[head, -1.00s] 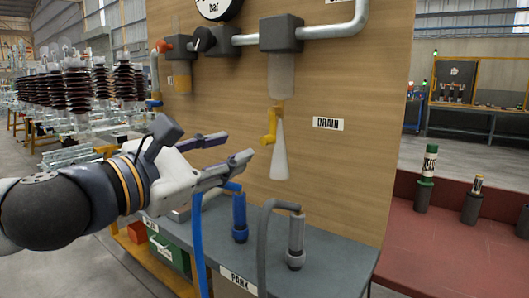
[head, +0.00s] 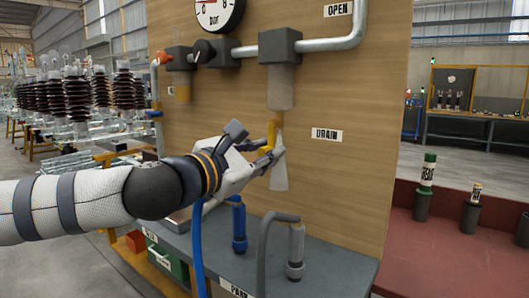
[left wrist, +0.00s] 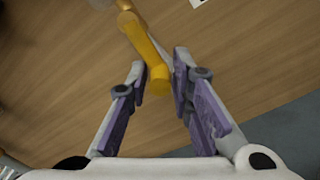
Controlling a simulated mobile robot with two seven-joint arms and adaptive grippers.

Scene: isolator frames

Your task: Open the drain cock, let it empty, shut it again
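The yellow drain cock handle (head: 274,131) sits under the clear bowl (head: 280,88) on the wooden panel, left of the DRAIN label (head: 327,135). A pale cone (head: 280,177) spreads downward below the cock. My left gripper (head: 272,158) is at the lower end of the handle. In the left wrist view, the handle (left wrist: 147,50) reaches down between my left gripper's two purple-padded fingers (left wrist: 160,88). The fingers are apart, with the handle's end between their tips, close to the right one. Whether they touch it I cannot tell. My right gripper is not in view.
A pressure gauge (head: 219,10) and grey pipe (head: 345,42) are above. A blue-hosed gun (head: 239,220) and a grey-hosed one (head: 296,250) stand on the grey shelf (head: 340,268) below. A red bench (head: 440,245) is at the right.

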